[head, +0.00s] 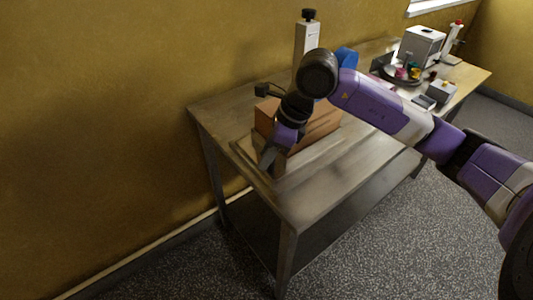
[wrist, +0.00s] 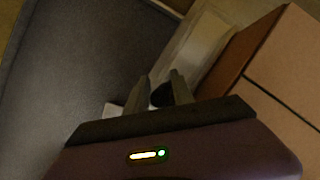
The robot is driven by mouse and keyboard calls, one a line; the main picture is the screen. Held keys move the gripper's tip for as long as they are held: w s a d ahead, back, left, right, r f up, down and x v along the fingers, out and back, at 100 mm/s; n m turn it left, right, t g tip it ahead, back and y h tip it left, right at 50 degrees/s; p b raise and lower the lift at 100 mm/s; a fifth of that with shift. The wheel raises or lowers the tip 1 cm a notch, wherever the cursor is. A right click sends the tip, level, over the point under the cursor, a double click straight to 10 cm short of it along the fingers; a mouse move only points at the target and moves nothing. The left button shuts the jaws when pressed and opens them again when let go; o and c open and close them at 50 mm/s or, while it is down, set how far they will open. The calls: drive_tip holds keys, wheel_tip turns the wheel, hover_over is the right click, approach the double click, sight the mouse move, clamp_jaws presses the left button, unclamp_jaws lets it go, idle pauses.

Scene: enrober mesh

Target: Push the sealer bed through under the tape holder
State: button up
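The sealer bed (head: 244,158) is a flat, pale strip lying along the table. Its near part also shows in the wrist view (wrist: 195,42). A brown carton (head: 318,128) sits on it, and the carton (wrist: 292,62) fills the right of the wrist view. The tape holder is a pale upright post (head: 307,42) with a black knob behind the carton; a blue roll (head: 347,57) shows beside it, partly behind my arm. My gripper (head: 266,160) points down at the carton's near end. In the wrist view its fingers (wrist: 161,78) stand slightly apart, a dark round part between them; contact is unclear.
The metal table (head: 310,200) is bare in front of the carton. At its far right stand a grey box-shaped device (head: 421,44), a dark tray with colored items (head: 401,76) and a small grey box (head: 441,91). The yellow wall (head: 100,120) runs close behind the table.

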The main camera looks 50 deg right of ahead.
clamp_jaws()
idle(1.4)
